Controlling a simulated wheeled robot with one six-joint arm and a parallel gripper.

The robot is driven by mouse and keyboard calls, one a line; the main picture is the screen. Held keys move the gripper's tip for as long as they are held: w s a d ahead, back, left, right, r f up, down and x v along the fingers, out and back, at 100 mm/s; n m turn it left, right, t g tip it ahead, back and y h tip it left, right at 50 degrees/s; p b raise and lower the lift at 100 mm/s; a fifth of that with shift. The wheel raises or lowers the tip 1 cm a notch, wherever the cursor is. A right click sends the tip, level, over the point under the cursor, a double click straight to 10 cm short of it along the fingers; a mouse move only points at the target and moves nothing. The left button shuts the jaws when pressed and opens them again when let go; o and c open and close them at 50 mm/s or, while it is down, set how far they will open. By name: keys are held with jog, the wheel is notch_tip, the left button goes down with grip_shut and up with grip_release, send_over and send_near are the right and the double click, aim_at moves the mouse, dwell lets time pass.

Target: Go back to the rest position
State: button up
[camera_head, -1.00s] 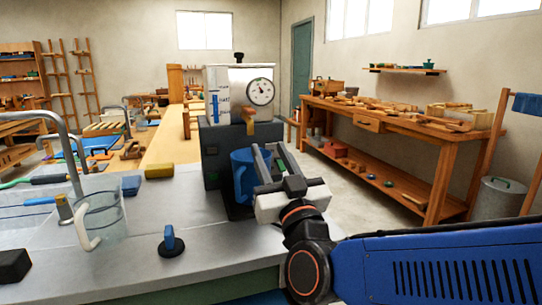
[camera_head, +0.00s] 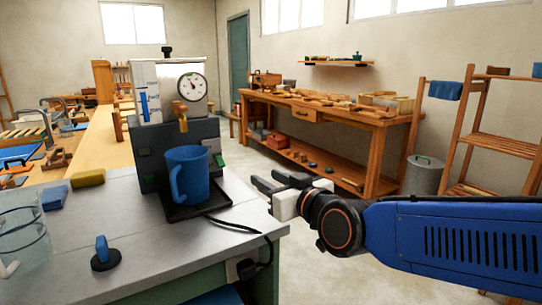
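My gripper (camera_head: 263,185) is at the right of the counter, level with the mug and apart from it. Its two dark fingers are spread, with nothing between them. A blue mug (camera_head: 190,172) stands upright on the dark drip tray (camera_head: 222,197) of a machine (camera_head: 167,100) with a dial gauge and a brass spout. The mug's handle faces left and towards me. My blue arm reaches in from the right edge.
A grey counter (camera_head: 135,235) holds a clear pitcher (camera_head: 22,240), a blue-handled black tool (camera_head: 104,255), a yellow sponge (camera_head: 88,178) and a blue block (camera_head: 54,197). A cable hangs over its right edge. A wooden workbench (camera_head: 350,125) and bin (camera_head: 423,175) stand behind. Open floor lies between.

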jog(key=s+d+f+m+g+h, duration=0.25)
jog(key=d+f, duration=0.35)
jog(key=d, duration=0.4)
jog(key=s+d+f+m+g+h, duration=0.15)
jog(key=s+d+f+h, duration=0.35)
jog(key=d, duration=0.5)
jog(key=s+d+f+m+g, duration=0.1)
jog(key=s+d+f+g, duration=0.1)
jog(key=s+d+f, duration=0.2)
jog(key=s+d+f+m+g+h, duration=0.1)
jog(key=s+d+f+g, duration=0.2)
jog(key=s, duration=0.6)
notch_tip(320, 180, down, 2)
jog(key=shift+s+d+f, duration=0.1)
jog(key=shift+s+d, duration=0.05)
jog(key=shift+d, duration=1.1)
jog(key=shift+h, duration=0.25)
